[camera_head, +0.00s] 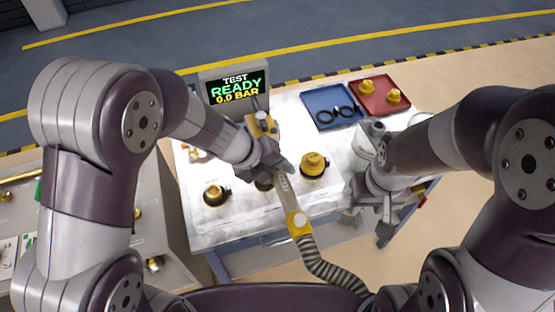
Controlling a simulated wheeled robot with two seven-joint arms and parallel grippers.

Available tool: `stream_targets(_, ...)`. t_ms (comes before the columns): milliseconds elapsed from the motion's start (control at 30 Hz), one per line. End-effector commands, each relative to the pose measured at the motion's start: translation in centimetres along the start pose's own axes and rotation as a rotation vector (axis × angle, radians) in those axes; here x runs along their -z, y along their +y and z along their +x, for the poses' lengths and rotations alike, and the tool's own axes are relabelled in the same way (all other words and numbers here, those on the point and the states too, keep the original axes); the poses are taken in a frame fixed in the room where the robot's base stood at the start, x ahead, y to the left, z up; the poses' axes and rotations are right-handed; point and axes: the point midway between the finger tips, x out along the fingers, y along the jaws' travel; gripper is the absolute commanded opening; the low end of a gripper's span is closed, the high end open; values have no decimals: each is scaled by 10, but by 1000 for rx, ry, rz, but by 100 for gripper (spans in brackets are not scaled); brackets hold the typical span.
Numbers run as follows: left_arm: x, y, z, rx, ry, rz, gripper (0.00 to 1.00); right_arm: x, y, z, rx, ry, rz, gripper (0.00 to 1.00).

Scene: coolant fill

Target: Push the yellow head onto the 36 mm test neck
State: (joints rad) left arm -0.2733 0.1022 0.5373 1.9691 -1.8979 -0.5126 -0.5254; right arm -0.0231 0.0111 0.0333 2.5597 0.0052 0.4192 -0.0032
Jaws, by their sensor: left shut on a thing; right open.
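My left gripper (277,168) is shut over the middle of the table, on a grey handle (284,193). A yellow fitting (298,222) and a ribbed hose (322,262) continue from the handle's near end. A yellow part with a grey top (262,123) shows behind the gripper; I cannot tell whether it joins the handle. Yellow necks with black rings stand on the table: one at left (215,193) and a larger one at right (313,163). Another (263,184) is mostly hidden under the gripper. Neck sizes are unreadable. My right gripper (368,212) is open by the table's right edge.
A screen (237,88) at the back reads TEST READY 0.0 BAR. A blue tray (322,96) holds black rings; a red tray (398,84) holds two yellow fittings. A grey cabinet (170,215) stands left of the white table (235,230). The hose hangs over the near edge.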

Motion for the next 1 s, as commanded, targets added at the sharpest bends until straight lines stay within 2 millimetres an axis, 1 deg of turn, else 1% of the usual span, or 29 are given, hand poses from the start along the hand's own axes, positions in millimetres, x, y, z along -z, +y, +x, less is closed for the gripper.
stream_targets(233,0,0,0,0,0,0,0,0,0,-1,0,0,0,43)
stream_targets(367,0,-1,-2,1,-2,3,0,0,0,-5,0,0,0,43)
stream_targets(567,0,9,13,2,-2,2,0,-2,0,11,0,0,0,43)
stream_targets(833,0,26,38,2,-2,2,0,-4,0,36,0,0,0,43)
stream_targets(1000,0,32,47,2,-2,3,0,-6,0,44,0,0,0,43)
